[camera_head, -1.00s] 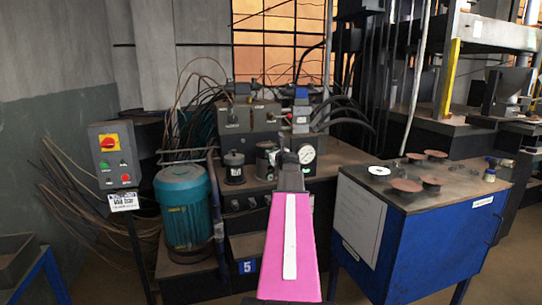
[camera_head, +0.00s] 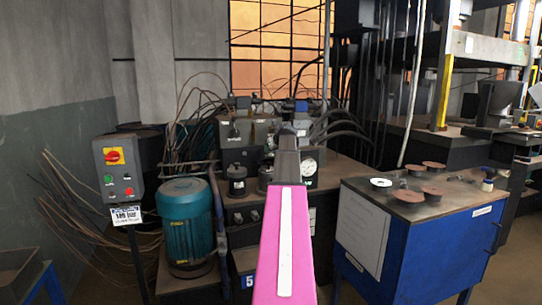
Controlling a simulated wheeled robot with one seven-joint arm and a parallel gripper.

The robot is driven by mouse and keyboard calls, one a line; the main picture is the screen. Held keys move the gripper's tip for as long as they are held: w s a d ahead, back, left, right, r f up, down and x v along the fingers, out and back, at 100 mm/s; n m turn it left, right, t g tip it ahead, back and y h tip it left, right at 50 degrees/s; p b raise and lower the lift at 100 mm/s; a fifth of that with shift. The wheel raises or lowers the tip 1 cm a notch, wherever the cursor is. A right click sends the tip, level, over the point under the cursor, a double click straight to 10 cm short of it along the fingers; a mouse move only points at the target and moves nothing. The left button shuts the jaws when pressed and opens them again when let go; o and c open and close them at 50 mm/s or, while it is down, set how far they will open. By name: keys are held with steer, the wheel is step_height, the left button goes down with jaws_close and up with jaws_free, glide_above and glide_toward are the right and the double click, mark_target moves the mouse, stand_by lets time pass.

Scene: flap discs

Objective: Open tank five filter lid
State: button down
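A blue plate with a white 5 (camera_head: 248,282) is on the front of the dark hydraulic tank (camera_head: 243,219), partly hidden by my pink arm. On the tank top stands a small dark canister with a black cap (camera_head: 237,174). A second canister (camera_head: 265,177) stands just right of it, partly covered by my arm. I cannot tell which one bears the filter lid. My gripper (camera_head: 288,135) is at the dark far end of my arm, in front of the valve blocks. It appears right of both canisters; its fingers cannot be made out.
A teal motor (camera_head: 187,225) and a control box (camera_head: 118,168) on a post stand left. A round gauge (camera_head: 309,167) is right of my arm. A blue cabinet (camera_head: 440,255) with several brown discs stands right. Hoses and cables crowd behind the tank.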

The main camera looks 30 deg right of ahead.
steer(key=w+r, duration=0.1)
steer(key=w, duration=0.1)
steer(key=w+d+r, duration=0.1)
steer(key=w, duration=0.1)
steer(key=shift+w+r, duration=0.1)
steer(key=shift+r, duration=0.2)
steer(key=w+g, duration=0.2)
steer(key=w+d+r, duration=0.1)
steer(key=shift+w+g+y, duration=0.3)
steer(key=shift+g, duration=0.1)
steer(key=shift+w, duration=0.3)
steer(key=shift+w+d+f, duration=0.2)
steer(key=shift+w+d, duration=0.1)
steer(key=shift+w, duration=0.9)
steer(key=shift+w+d+f, duration=0.2)
steer(key=shift+w+d, duration=0.1)
steer(key=shift+w, duration=0.9)
steer(key=shift+w+d+f, duration=0.2)
steer(key=shift+w+d, duration=0.1)
steer(key=shift+w, duration=0.9)
